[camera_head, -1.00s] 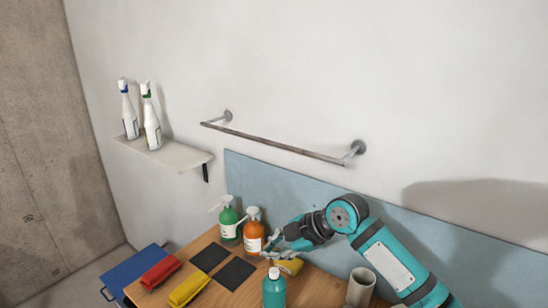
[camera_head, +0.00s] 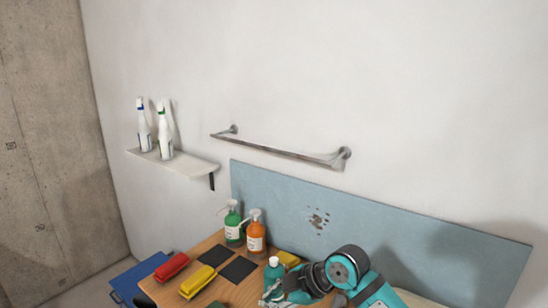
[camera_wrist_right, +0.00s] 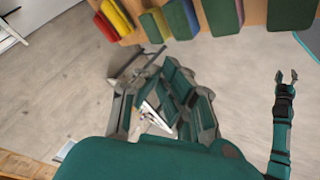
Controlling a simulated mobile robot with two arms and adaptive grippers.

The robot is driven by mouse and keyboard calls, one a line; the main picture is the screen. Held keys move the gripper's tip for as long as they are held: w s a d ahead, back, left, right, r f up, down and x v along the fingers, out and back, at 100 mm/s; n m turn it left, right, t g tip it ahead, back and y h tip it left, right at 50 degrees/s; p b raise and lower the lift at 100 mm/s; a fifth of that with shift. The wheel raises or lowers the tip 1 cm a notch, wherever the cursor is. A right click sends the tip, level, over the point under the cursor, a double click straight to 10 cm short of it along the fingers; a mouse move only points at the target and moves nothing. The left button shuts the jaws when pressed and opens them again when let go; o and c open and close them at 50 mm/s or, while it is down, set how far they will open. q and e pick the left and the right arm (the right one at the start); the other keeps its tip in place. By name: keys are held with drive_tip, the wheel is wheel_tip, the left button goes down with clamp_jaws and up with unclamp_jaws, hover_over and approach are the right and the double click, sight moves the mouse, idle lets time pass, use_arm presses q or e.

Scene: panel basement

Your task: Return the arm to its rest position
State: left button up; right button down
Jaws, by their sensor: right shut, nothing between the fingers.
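My right gripper (camera_head: 272,296) is low in the head view, at the table's near right side, partly cut off by the bottom edge. It is shut and holds nothing. Its arm, teal and black, comes in from the lower right. In the right wrist view the right gripper (camera_wrist_right: 165,95) hangs over bare floor, beside the table edge. My other arm shows at the right of that view, with its small left gripper (camera_wrist_right: 287,77) fingers apart and empty.
On the wooden table (camera_head: 212,292) are a green bottle (camera_head: 233,228), an orange bottle (camera_head: 256,236), dark squares (camera_head: 237,269), red (camera_head: 172,266) and yellow (camera_head: 198,282) pieces. A rail (camera_head: 270,148) and shelf (camera_head: 190,163) project from the wall. A dark smudge (camera_head: 318,221) marks the blue panel (camera_head: 400,235).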

drive_tip(key=s+d+f+m+h, duration=0.2)
drive_tip(key=s+d+f+m, duration=0.3)
drive_tip(key=s+f+m, duration=0.55)
drive_tip(key=s+d+f+m+h, duration=0.35)
drive_tip(key=s+d, duration=0.45)
drive_tip(key=s, duration=0.3)
drive_tip(key=s+d+f+m+h, duration=0.2)
drive_tip(key=s+d+m, duration=0.3)
drive_tip(key=s+d, duration=0.4)
wheel_tip(320, 180, down, 29)
drive_tip(key=s+a+g+b, duration=0.1)
drive_tip(key=s+g+b, duration=0.1)
drive_tip(key=b, duration=0.3)
use_arm(q)
wheel_tip(320, 180, down, 10)
drive_tip(key=s+b, duration=0.1)
drive_tip(key=b, duration=0.3)
drive_tip(key=shift+s+r, duration=0.2)
drive_tip(key=shift+s, duration=0.05)
use_arm(e)
drive_tip(key=s+d+f, duration=0.1)
drive_tip(key=s+f, duration=0.7)
drive_tip(key=f, duration=0.3)
drive_tip(key=s+d+f, duration=0.1)
drive_tip(key=s+f, duration=0.8)
drive_tip(key=f, duration=0.2)
drive_tip(key=shift+d+f+n+g, duration=0.25)
drive_tip(key=shift+d+n+g, duration=0.15)
